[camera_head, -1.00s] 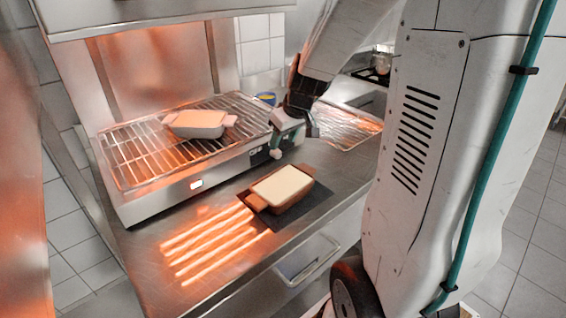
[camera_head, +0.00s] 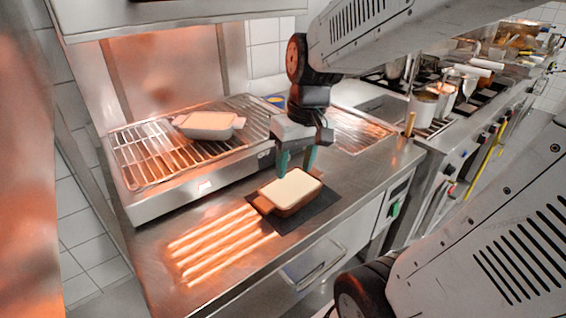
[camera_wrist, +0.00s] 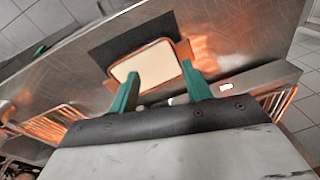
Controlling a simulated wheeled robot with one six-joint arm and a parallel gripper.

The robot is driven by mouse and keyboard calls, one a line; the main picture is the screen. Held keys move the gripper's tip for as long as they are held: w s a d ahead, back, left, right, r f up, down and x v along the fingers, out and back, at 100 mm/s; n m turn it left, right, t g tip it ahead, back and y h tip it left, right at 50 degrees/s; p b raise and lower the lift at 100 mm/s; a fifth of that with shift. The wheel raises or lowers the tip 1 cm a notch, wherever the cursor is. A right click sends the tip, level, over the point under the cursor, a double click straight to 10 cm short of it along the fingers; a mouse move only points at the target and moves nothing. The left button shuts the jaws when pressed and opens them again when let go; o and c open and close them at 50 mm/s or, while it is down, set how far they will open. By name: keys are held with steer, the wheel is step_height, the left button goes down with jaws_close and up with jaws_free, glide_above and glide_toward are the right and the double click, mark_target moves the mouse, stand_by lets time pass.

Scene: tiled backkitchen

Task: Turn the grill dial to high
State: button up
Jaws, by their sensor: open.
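The grill (camera_head: 150,205) stands at the left with a wire rack and a lit white display (camera_head: 205,187) on its front; the display also shows in the wrist view (camera_wrist: 226,87). A small dark control panel (camera_head: 265,153) sits at the right end of this front. I cannot make out the dial or its setting; my gripper may hide it. My gripper (camera_head: 297,164) points down with its green fingers apart and empty, in front of the grill's right end. In the wrist view, my gripper's fingers (camera_wrist: 160,92) appear near a brown dish (camera_wrist: 147,65).
The brown dish with a pale filling (camera_head: 291,190) lies on a dark mat (camera_head: 310,212) on the steel counter. A second wire rack (camera_head: 355,133) is behind to the right. Pots and a stove (camera_head: 425,105) stand further right.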

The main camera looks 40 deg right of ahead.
steer(key=s+a+r+n, duration=0.1)
steer(key=s+a+r, duration=0.2)
steer(key=s+a, duration=0.1)
steer(key=shift+s+a+r+n+t, duration=0.2)
steer(key=shift+a+r+n+t, duration=0.05)
steer(key=shift+n+t, duration=0.15)
steer(key=s+a+h, duration=0.1)
steer(key=s, duration=0.5)
steer(key=shift+a+r+g, duration=0.15)
steer(key=shift+g, duration=0.25)
